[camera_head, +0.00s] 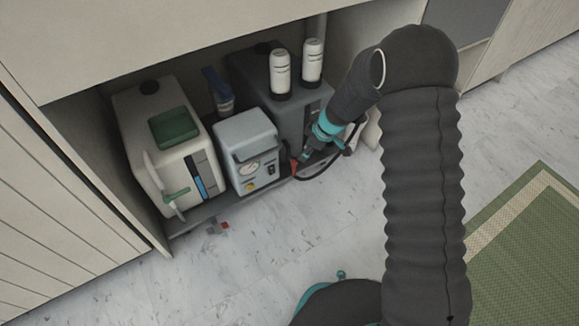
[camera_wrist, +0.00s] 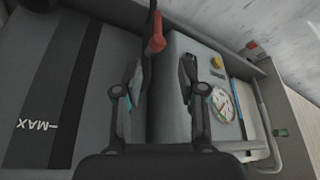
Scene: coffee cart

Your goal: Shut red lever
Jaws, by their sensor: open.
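The red lever (camera_wrist: 156,34) shows in the wrist view at the top middle, in the gap between the dark grey tank and the light grey pump unit. In the head view the lever is a small red spot (camera_head: 293,167) at the pump unit's right side. My gripper (camera_wrist: 160,72) is open, with one finger over the dark tank side and the other over the pump unit. The lever lies beyond the fingertips, roughly between their lines, with nothing held. In the head view my gripper (camera_head: 305,156) is small and partly dark against the tank.
The light grey pump unit (camera_head: 246,142) has a gauge. A white canister (camera_head: 136,127) with a green panel stands at left, the dark grey tank (camera_head: 285,118) behind. Two white bottles (camera_head: 280,70) stand on top. A dark hose (camera_head: 325,172) loops at right.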

